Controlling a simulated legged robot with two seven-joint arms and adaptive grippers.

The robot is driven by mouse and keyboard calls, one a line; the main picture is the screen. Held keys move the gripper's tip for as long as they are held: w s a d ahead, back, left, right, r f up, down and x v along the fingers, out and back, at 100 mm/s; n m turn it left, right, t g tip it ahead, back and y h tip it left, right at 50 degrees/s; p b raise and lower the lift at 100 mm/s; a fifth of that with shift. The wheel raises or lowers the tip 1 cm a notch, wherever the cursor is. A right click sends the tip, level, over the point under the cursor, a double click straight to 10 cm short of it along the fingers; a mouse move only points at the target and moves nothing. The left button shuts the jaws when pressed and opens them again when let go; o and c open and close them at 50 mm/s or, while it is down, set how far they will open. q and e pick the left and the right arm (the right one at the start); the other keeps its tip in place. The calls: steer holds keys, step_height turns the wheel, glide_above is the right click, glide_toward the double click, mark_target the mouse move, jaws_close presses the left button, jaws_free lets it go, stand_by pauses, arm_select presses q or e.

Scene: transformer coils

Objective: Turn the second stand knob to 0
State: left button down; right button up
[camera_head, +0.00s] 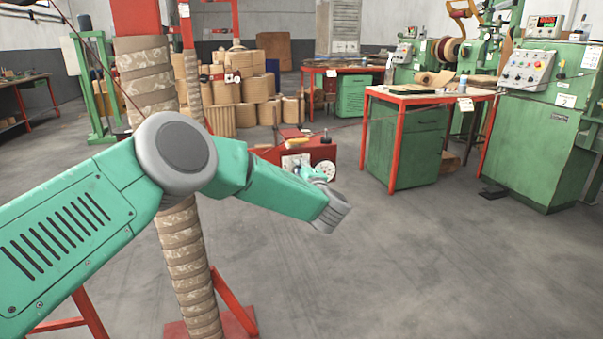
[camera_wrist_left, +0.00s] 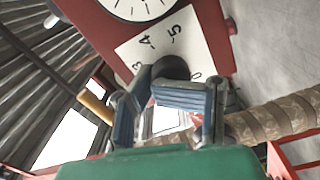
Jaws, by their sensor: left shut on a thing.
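The knob (camera_wrist_left: 172,68) is dark and round, set on a white scale plate (camera_wrist_left: 192,42) on the red stand box (camera_wrist_left: 213,30). The plate shows the numbers 3, 4, 5 and 0 around the knob. My left gripper (camera_wrist_left: 168,88) is shut on the knob, its blue-grey fingers on both sides; they hide the lower part of the scale and any pointer. In the head view the red stand (camera_head: 322,150) is beyond my left forearm, and my left gripper (camera_head: 312,174) is small and partly hidden at its front. My right gripper is not in view.
A white dial gauge (camera_wrist_left: 140,6) sits beside the scale plate. A wrapped column (camera_head: 185,245) stands close to my left arm. A red-framed workbench (camera_head: 430,96) and a green machine (camera_head: 545,120) are at right. The floor at front right is clear.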

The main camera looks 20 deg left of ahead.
arm_select(q)
steer(key=shift+s+a+f+n+b, duration=0.15)
steer(key=shift+f+n+b, duration=0.1)
steer(key=shift+f+n, duration=0.35)
steer(key=shift+s+f+n+b, duration=0.1)
steer(key=shift+f+n+b, duration=0.2)
steer(key=shift+n, duration=0.8)
steer(key=c, duration=1.5)
jaws_free()
steer(key=shift+w+f, duration=0.1)
steer(key=shift+f, duration=0.1)
steer(key=shift+o, duration=0.2)
steer(key=shift+w, duration=0.1)
steer(key=shift+r, duration=0.1)
steer(key=shift+r, duration=0.25)
